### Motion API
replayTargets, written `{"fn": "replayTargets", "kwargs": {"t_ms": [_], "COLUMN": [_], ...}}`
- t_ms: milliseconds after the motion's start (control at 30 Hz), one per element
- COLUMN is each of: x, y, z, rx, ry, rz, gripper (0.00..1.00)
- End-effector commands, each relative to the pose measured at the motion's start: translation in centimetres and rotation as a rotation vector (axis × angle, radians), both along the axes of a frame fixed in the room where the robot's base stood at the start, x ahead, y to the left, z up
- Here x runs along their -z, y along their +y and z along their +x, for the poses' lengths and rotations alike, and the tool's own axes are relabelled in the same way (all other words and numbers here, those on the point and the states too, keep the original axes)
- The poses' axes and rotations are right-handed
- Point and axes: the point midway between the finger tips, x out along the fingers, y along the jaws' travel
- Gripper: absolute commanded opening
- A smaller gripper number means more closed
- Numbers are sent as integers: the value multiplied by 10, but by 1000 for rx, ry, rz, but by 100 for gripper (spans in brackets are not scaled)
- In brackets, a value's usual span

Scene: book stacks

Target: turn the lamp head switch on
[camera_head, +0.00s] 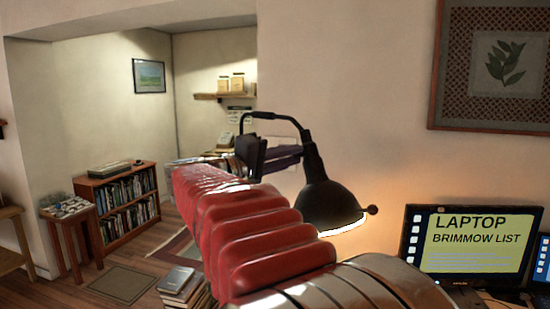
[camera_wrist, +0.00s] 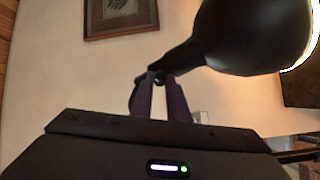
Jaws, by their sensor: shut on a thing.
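The black desk lamp's head (camera_head: 328,203) hangs over the desk, with a bright glow at its lower rim. It also fills the upper right of the wrist view (camera_wrist: 255,35). A small dark red knob (camera_head: 371,209) sticks out from the shade's right side. A curved black lamp arm (camera_head: 277,117) joins the neck (camera_head: 312,157). My gripper (camera_head: 297,151) is at the neck, left of and above the shade. In the wrist view its two purple fingers (camera_wrist: 162,78) close around the dark neck joint. The exact contact is partly hidden.
A monitor (camera_head: 470,242) reading "LAPTOP BRIMMOW LIST" stands right of the lamp. A framed leaf picture (camera_head: 500,67) hangs above it. A bookcase (camera_head: 128,203), a small table (camera_head: 68,211) and stacked books (camera_head: 180,283) stand at left. Open floor lies between them.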

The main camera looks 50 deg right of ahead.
Motion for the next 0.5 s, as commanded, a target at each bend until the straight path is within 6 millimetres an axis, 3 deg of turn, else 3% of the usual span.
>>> {"fn": "replayTargets", "kwargs": {"t_ms": [500], "x": [-4], "y": [-1], "z": [-2], "rx": [3], "ry": [-396], "rz": [-74], "gripper": [0]}}
